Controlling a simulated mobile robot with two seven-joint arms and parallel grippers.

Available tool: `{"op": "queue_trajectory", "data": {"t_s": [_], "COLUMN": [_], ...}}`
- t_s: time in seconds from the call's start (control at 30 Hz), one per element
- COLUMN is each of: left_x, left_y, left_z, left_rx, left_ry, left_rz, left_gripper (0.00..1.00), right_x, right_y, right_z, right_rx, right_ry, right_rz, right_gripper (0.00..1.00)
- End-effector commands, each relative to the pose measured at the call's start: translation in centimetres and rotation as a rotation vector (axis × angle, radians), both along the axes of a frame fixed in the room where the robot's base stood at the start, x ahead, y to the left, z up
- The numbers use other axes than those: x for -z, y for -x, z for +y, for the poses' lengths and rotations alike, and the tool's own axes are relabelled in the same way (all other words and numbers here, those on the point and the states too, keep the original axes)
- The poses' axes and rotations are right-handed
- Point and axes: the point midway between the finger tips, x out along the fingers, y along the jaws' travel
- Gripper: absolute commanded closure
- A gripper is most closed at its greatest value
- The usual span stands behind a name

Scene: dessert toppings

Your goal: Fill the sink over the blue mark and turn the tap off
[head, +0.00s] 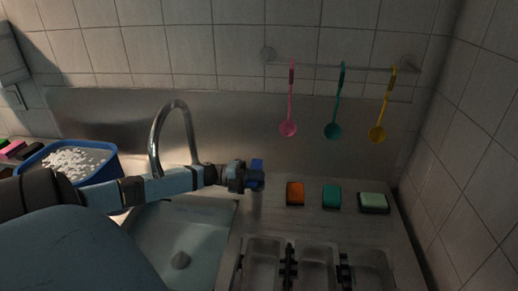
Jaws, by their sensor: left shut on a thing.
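The curved metal tap (172,115) rises behind the sink (215,225). Part of the sink lies behind my left arm. A grey stopper or drain piece (180,261) shows at its bottom; I cannot make out the water level, and no blue mark shows. My left gripper (257,174) is to the right of the tap, above the counter at the sink's back right corner. It is shut on what looks like the tap handle (255,203), a short grey post mostly hidden beneath the fingers. My right gripper is not in view.
A blue tub of white bits (108,167) stands left. Orange (295,193), teal (331,196) and pale green (373,202) sponges lie right of the gripper. Metal trays (317,265) sit in front. Pink, teal and yellow ladles (377,134) hang from a rail.

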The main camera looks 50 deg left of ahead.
Motion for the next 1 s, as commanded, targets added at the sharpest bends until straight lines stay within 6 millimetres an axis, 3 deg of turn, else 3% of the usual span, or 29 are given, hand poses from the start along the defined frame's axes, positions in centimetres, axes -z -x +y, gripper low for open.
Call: {"op": "queue_trajectory", "data": {"t_s": [0.33, 0.37, 0.47, 0.77, 1.0], "left_x": [0.0, 0.0, 0.0, 0.0, 0.2], "left_y": [0.0, 0.0, 0.0, 0.1, 2.1], "left_z": [0.0, 0.0, 0.0, 0.1, 2.5], "left_rx": [0.004, 0.004, 0.003, 0.002, 0.001], "left_ry": [-0.001, -0.001, -0.001, -0.001, -0.002], "left_rz": [-0.001, -0.001, -0.001, 0.001, 0.003], "left_gripper": [1.0, 0.74, 0.53, 0.53, 0.53], "right_x": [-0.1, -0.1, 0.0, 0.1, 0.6], "right_y": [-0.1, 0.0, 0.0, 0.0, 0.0], "right_z": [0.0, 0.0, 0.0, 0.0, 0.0], "right_rx": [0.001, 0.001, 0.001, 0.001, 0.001], "right_ry": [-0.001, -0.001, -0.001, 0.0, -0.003], "right_rz": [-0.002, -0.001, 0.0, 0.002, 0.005], "right_gripper": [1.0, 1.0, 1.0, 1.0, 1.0]}}
